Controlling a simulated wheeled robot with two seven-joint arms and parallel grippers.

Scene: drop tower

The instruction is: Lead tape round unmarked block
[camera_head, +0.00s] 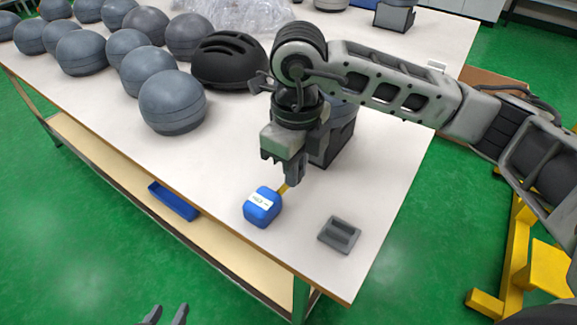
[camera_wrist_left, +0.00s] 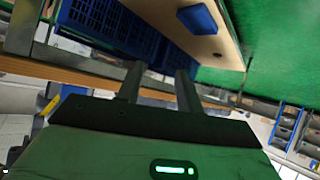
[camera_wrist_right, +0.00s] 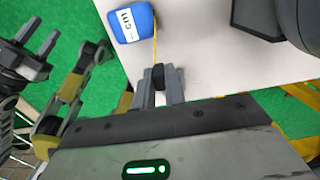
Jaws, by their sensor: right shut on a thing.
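A blue tape measure (camera_head: 263,206) with a white "cm" label sits on the table near its front edge; it also shows in the right wrist view (camera_wrist_right: 132,20). A short yellow tape runs from it to my right gripper (camera_head: 293,180). In the right wrist view the right gripper (camera_wrist_right: 160,78) is shut on a dark tab at the tape's end. A small grey block with a recess (camera_head: 340,234) lies right of the tape measure. A taller dark block (camera_head: 340,132) stands behind my right gripper, partly hidden. No marking is readable on either. My left gripper (camera_head: 165,314) is open and empty off the table's front.
The white table (camera_head: 235,155) is bare around the tape measure. A blue tray (camera_head: 174,201) lies on the shelf below. A yellow frame (camera_head: 515,260) stands at right.

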